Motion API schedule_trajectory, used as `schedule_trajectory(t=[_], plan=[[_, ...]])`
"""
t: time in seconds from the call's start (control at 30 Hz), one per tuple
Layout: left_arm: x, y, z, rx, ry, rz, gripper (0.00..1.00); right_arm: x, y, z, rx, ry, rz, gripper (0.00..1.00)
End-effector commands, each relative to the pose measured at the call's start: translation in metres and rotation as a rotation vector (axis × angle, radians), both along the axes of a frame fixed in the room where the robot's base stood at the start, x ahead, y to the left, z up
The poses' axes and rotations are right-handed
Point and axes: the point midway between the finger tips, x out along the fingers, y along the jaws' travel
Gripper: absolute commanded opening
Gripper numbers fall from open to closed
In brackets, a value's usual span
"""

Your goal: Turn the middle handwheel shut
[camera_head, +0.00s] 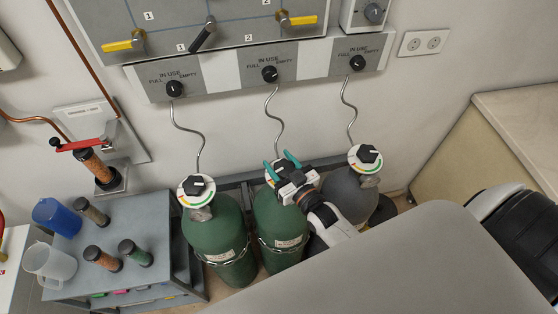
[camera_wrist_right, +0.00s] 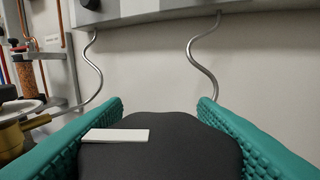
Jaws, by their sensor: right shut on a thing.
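Three gas cylinders stand in a row, each topped by a black handwheel over a white dial with coloured arcs. My right gripper (camera_head: 281,163) is at the middle cylinder (camera_head: 278,222), its teal fingers on either side of the middle handwheel (camera_wrist_right: 160,158). In the right wrist view the black handwheel, with a white mark on top, fills the space between the fingers, and the gripper is shut on it. In the head view my gripper hides most of this handwheel and its dial. The left handwheel (camera_head: 195,186) and right handwheel (camera_head: 368,154) are free. My left gripper is not in view.
Thin metal hoses run up from the cylinders to a wall panel with several black knobs (camera_head: 270,73). Chains (camera_head: 280,246) loop around the green cylinders. A grey cart (camera_head: 150,222) with cups and small jars stands at left. A beige counter (camera_head: 520,115) is at right.

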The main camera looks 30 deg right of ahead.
Motion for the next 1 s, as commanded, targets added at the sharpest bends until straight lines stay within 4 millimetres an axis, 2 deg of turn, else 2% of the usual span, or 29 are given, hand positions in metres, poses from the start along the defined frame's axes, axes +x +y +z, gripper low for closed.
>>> schedule_trajectory(t=[0.3, 0.8, 0.83, 0.93, 1.0], plan=[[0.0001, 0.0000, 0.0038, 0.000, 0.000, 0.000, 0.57, 0.0003, -0.0016, 0.0010, 0.002, -0.003, -0.109, 0.30], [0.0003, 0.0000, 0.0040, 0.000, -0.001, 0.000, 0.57, 0.0008, -0.0026, 0.0014, -0.002, -0.005, -0.125, 0.30], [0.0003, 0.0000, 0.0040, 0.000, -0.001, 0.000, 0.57, 0.0008, -0.0026, 0.0014, -0.002, -0.005, -0.125, 0.56], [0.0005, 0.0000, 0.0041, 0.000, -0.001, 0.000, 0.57, 0.0008, -0.0025, 0.0014, -0.001, -0.005, -0.125, 0.73], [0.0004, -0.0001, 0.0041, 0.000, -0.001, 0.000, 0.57, 0.0008, -0.0025, 0.0012, -0.001, -0.005, -0.125, 0.75]])
